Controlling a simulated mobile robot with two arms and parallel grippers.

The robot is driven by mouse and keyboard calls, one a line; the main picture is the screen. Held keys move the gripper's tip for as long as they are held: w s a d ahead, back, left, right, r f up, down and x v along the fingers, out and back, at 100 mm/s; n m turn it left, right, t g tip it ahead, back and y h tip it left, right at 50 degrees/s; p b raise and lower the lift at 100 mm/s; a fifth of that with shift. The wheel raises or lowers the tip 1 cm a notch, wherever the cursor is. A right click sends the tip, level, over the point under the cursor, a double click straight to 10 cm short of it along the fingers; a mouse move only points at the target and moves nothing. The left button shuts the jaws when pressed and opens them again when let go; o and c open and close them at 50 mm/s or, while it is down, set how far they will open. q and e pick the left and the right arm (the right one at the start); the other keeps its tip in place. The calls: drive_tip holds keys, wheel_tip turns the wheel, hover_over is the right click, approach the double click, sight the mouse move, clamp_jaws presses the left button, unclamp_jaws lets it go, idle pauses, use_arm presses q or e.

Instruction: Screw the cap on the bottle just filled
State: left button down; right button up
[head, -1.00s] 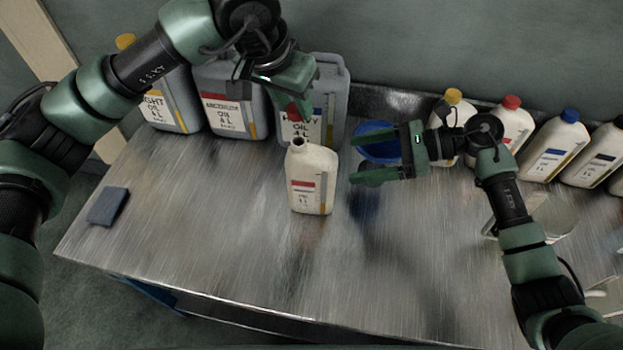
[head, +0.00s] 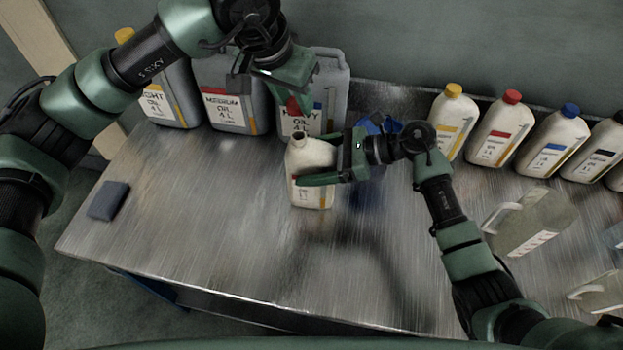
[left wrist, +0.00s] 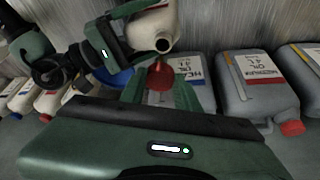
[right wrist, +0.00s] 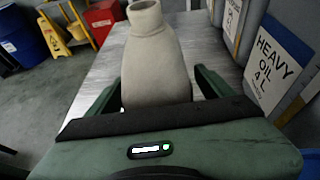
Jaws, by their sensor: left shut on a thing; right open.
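The open white bottle (head: 312,150) stands upright on the metal table, its mouth uncovered. It carries a red-marked label. It also shows in the left wrist view (left wrist: 150,25) and between the fingers in the right wrist view (right wrist: 152,62). The red cap (head: 293,104) is held in my left gripper (head: 291,97), above and just behind the bottle's neck in the head view; the cap also shows in the left wrist view (left wrist: 160,76). My right gripper (head: 316,160) is open, with a finger on each side of the bottle's body. I cannot tell whether they touch it.
Large grey oil cans (head: 230,105) stand close behind the bottle. Capped bottles (head: 498,132) stand in a row at the back right. A clear jug (head: 530,222) is on the right. A blue object (head: 372,124) is partly hidden behind my right gripper. The front left table is mostly clear.

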drive_tip(key=shift+a, duration=0.15)
clamp_jaws()
use_arm(q)
hover_over(302, 138)
drive_tip(key=s+a, duration=0.1)
drive_tip(key=s, duration=0.1)
drive_tip(key=shift+f, duration=2.45)
drive_tip(key=shift+f, duration=0.1)
drive_tip(key=shift+f, duration=0.8)
drive_tip(key=shift+f, duration=0.55)
